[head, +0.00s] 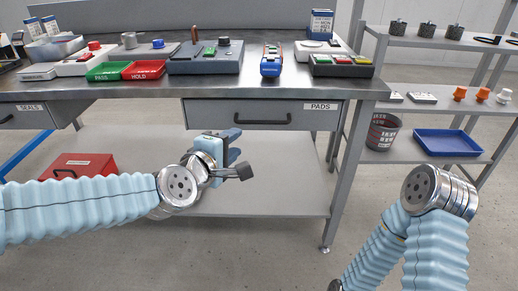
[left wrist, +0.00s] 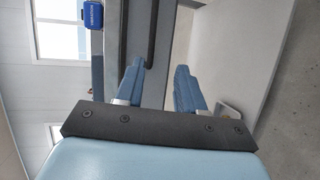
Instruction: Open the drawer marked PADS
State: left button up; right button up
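The drawer marked PADS (head: 222,110) is a grey front under the right part of the bench top, and it looks shut. Its white PADS label (head: 320,106) is at the right end. Its dark bar handle (head: 262,122) runs across the front and also shows in the left wrist view (left wrist: 151,40). My left gripper (head: 237,147) is just below and left of the handle, with blue fingers. In the left wrist view its fingers (left wrist: 160,85) are apart with nothing held; the handle lies beyond the fingertips. My right arm shows at the right, but its gripper is not visible.
The bench top (head: 205,84) holds green and red trays, a grey device and small boxes. A drawer marked SEALS (head: 28,116) is at the left. A red box (head: 78,166) stands on the lower shelf. A rack with a blue tray (head: 447,143) is at right.

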aim_at(256, 123)
pick_arm(q)
jog(key=shift+n, duration=0.3)
jog(key=b+x, duration=0.1)
jog(key=x, duration=0.3)
jog(key=r+b+x, duration=0.1)
jog(key=b+x, duration=0.1)
jog(key=x, duration=0.2)
jog(key=b+x, duration=0.1)
jog(key=x, duration=0.3)
jog(key=shift+w+d+r+b, duration=0.2)
jog(key=shift+w+d+b, duration=0.15)
jog(key=shift+w+d, duration=0.15)
grip_shut()
